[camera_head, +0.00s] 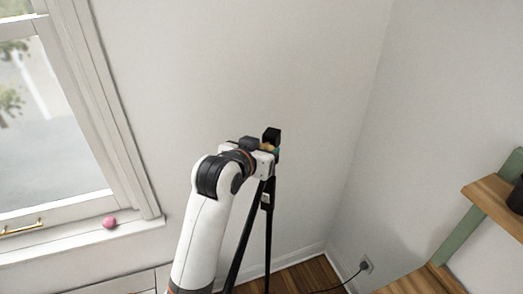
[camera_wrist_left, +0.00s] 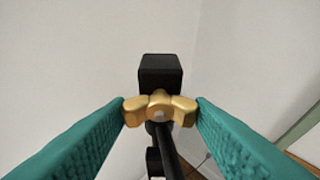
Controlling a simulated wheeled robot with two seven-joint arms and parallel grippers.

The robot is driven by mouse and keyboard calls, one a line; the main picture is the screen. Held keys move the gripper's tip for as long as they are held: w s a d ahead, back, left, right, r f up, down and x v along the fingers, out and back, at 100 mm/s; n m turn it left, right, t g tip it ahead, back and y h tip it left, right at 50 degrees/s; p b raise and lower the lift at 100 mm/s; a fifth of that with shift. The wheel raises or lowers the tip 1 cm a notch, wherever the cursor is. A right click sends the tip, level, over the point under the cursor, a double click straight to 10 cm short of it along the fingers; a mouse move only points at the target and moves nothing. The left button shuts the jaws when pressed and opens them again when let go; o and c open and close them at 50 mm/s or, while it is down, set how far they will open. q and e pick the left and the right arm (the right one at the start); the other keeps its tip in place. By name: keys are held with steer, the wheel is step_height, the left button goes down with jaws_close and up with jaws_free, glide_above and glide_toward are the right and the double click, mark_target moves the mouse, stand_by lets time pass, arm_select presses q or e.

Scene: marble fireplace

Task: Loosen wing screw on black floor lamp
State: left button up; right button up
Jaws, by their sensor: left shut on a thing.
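The black floor lamp (camera_head: 268,222) stands near the room corner, with thin dark legs and a black block at its top. The block also shows in the left wrist view (camera_wrist_left: 160,73). A gold wing screw (camera_wrist_left: 160,107) sits just below the block. My left gripper (camera_wrist_left: 160,110) has its teal fingers on either side of the wing screw, shut on its two wings. In the head view, my left gripper (camera_head: 270,150) is at the lamp's top and mostly covers the screw. My right gripper is not in view.
A window with a sill is at the left, with a pink ball (camera_head: 109,222) on the sill. A wooden shelf with a green frame (camera_head: 462,235) stands at the right. A cord runs along the floor to a wall socket (camera_head: 366,265). The walls behind the lamp are bare.

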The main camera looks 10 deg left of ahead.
arm_select(q)
steer(key=o, duration=1)
steer(key=shift+w+f, duration=0.1)
steer(key=shift+w, duration=0.1)
steer(key=shift+c, duration=0.2)
steer(key=shift+s, duration=0.1)
steer(key=b+v, duration=0.2)
steer(key=v, duration=0.9)
steer(key=shift+s+r, duration=0.25)
steer(key=shift+s, duration=0.05)
steer(key=shift+a, duration=0.1)
